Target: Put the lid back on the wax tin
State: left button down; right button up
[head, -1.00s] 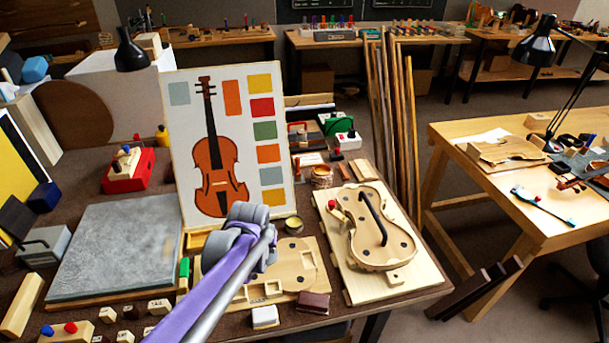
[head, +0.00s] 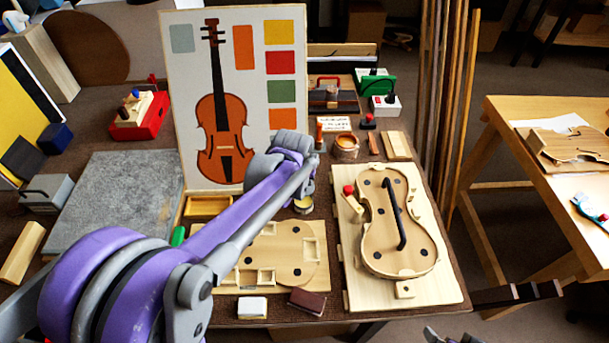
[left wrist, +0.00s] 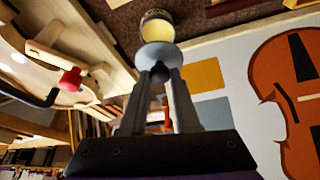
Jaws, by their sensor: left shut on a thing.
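My left gripper (left wrist: 160,85) is shut on the lid (left wrist: 158,54), a small grey disc held between the fingertips in the left wrist view. The wax tin (left wrist: 157,28) is just beyond the lid there, open, with yellow wax showing. The lid overlaps part of the tin in this view and appears apart from it. In the head view the tin (head: 303,207) stands on the bench beside the violin poster, just below my left gripper (head: 312,178). The lid is hard to make out there. A grey tip of my right gripper (head: 450,337) shows at the bottom edge, mostly cut off.
The violin poster (head: 278,165) stands upright close behind my left arm. A wooden plate (head: 310,255) lies in front of the tin, and a violin body on a board (head: 355,285) lies to its right. A small round jar (head: 346,147) stands behind it.

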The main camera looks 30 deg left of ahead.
aim_at(303, 189)
pick_arm(q)
jog(key=shift+w+f+b, duration=0.15)
jog(key=shift+f+b, duration=1.6)
jog(key=shift+f, duration=0.95)
jog(key=shift+f, duration=0.15)
jog(key=shift+c, duration=0.4)
grip_release()
dwell(0.4)
jog(key=shift+r+p, duration=2.5)
jog(key=shift+r, duration=1.05)
